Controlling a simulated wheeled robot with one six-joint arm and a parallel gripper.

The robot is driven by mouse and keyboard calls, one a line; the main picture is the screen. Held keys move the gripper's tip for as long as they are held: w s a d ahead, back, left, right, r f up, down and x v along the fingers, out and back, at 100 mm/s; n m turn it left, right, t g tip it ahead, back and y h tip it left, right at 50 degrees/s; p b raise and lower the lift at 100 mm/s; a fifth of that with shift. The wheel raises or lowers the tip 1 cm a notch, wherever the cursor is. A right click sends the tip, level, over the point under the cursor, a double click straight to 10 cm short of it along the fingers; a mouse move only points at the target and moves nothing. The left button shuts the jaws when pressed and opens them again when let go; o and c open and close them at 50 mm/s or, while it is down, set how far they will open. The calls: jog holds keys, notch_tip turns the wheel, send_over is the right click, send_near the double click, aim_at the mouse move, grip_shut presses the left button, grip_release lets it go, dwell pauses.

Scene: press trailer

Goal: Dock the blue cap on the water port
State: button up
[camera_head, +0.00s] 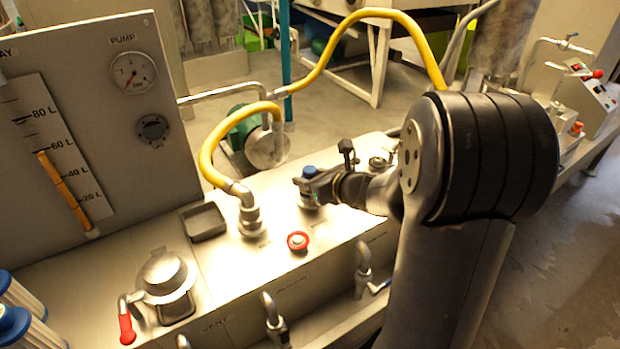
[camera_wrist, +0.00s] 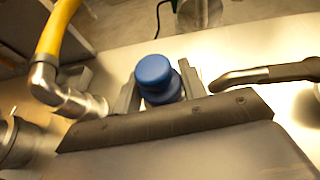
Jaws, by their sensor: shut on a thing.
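The blue cap (camera_head: 309,171) sits between the fingers of my gripper (camera_head: 314,184), over the metal top of the trailer. In the wrist view the blue cap (camera_wrist: 155,71) is upright between the two grey fingers of my gripper (camera_wrist: 159,86), which is shut on it. A metal port (camera_head: 306,203) shows just below my gripper in the head view. The gripper partly hides it, and I cannot tell whether the cap touches it. No label confirms it as the water port.
A metal fitting (camera_head: 250,218) with a yellow hose (camera_head: 210,150) stands left of my gripper. A red-ringed button (camera_head: 298,241) is nearer the front. A shallow black tray (camera_head: 203,222) and a lidded filler (camera_head: 162,275) lie farther left. A bent pipe (camera_wrist: 262,74) is right of the cap.

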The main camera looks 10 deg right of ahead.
jog(key=shift+f+b, duration=0.6)
jog(key=shift+b, duration=0.05)
jog(key=o, duration=0.9)
jog(key=shift+c, duration=0.2)
jog(key=p+v, duration=0.4)
jog(key=v, duration=0.7)
jog(key=shift+w, duration=0.1)
dwell(0.3)
jog(key=b+x, duration=0.3)
jog(key=x, duration=0.4)
jog(key=shift+w+a+f, duration=0.15)
jog(key=shift+f, duration=0.1)
jog(key=shift+w+a, duration=0.2)
jog(key=shift+w, duration=0.2)
